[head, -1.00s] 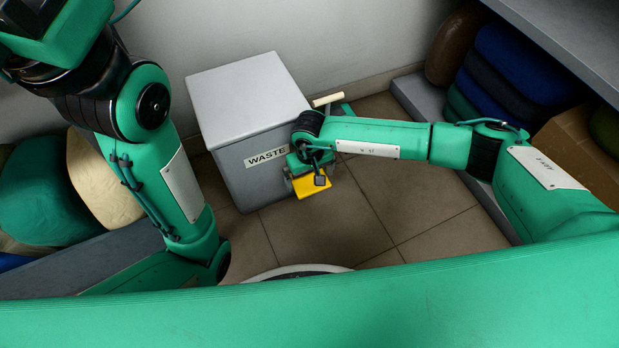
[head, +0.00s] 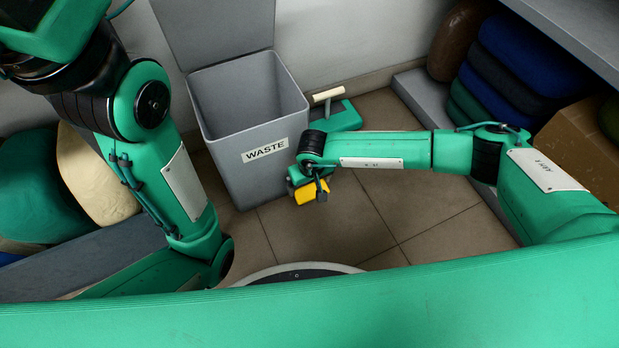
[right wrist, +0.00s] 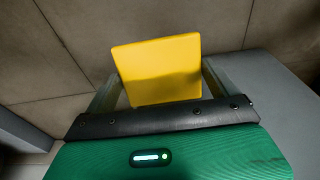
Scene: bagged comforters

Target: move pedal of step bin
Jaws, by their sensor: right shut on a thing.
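The grey step bin (head: 250,125), labelled WASTE, stands against the wall in the head view. Its lid (head: 217,28) is up and the bin looks empty inside. The yellow pedal (head: 311,193) is low at the front right of the bin. My right gripper (head: 308,190) is at the pedal, shut on it. In the right wrist view the flat yellow pedal (right wrist: 157,70) sits between the two fingers (right wrist: 158,88). My left arm comes in from the left, but its gripper does not show.
A green object with a cream handle (head: 335,110) stands right of the bin. Folded blue and green bundles (head: 510,75) and a cardboard box (head: 575,140) are at the right. Stuffed bundles (head: 95,175) lie at the left. Tiled floor (head: 350,225) before the bin is clear.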

